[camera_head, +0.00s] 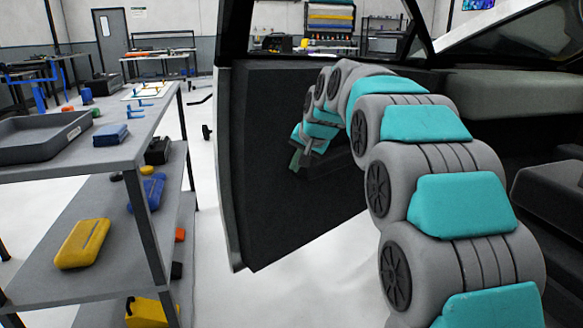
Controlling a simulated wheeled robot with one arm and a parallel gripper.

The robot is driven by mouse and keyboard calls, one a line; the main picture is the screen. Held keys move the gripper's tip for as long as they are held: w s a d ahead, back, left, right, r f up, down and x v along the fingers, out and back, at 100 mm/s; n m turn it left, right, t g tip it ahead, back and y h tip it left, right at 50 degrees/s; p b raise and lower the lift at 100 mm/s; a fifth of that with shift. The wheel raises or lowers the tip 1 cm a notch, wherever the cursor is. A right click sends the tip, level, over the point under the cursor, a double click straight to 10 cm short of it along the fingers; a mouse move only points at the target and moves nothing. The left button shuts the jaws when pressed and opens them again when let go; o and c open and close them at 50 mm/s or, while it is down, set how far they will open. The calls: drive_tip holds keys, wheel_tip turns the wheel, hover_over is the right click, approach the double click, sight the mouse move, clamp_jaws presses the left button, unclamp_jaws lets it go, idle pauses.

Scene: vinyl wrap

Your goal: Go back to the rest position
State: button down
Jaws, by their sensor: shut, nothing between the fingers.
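My arm, grey with teal covers, reaches from the lower right up and forward, then bends down toward the car door. My gripper (297,160) is at its far end, small and dark in front of the door's dark inner panel (265,200). It looks close to the panel, but I cannot tell whether it touches. I see nothing held in it. The fingers are too small to make out in detail.
A grey shelf cart (100,160) stands at the left with a tray (40,138), a blue case (110,134) and a yellow case (82,243). The open door lies between cart and arm. The car's dark interior (548,195) is at the right. Workbenches stand behind.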

drive_tip(key=s+r, duration=0.5)
drive_tip(key=r, duration=0.1)
drive_tip(key=s+d+f+n+g+h, duration=0.1)
drive_tip(key=s+d+f+g, duration=0.2)
drive_tip(key=s+f, duration=0.5)
drive_tip(key=s+d+f+n+g+h, duration=0.1)
drive_tip(key=s+d+f+g, duration=0.2)
drive_tip(key=s+f, duration=0.6)
drive_tip(key=s+d+f+n+g+h, duration=0.1)
drive_tip(key=s+d+f, duration=0.3)
drive_tip(key=s, duration=2.5)
wheel_tip(320, 180, down, 5)
drive_tip(key=shift+r+n+g, duration=0.1)
drive_tip(key=shift+n+g, duration=0.5)
drive_tip(key=shift+g, duration=0.3)
drive_tip(key=shift+d, duration=0.15)
